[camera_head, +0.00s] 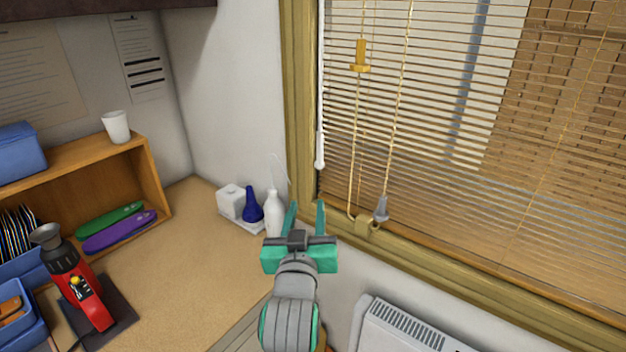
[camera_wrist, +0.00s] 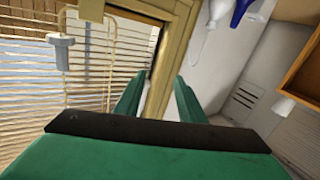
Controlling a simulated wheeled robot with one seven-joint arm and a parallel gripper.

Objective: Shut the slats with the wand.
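The window blind (camera_head: 450,120) has tan slats that stand open, with brickwork and light showing through the gaps. The white wand (camera_head: 320,110) hangs straight down at the blind's left edge, beside the window frame, and ends in a thicker tip. My gripper (camera_head: 306,206) is below the wand's tip, in front of the lower left corner of the window frame. Its teal fingers are apart with nothing between them. In the wrist view the fingers (camera_wrist: 157,92) point toward the window frame, and the slats show at the left. I cannot make out the wand there.
Cords hang near the wand, with a yellow tassel (camera_head: 360,56), a grey tassel (camera_head: 381,208) and a cleat (camera_head: 366,228) on the sill. Bottles (camera_head: 273,212) stand on the bench (camera_head: 190,270) left of my gripper. A radiator (camera_head: 405,330) is below the window.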

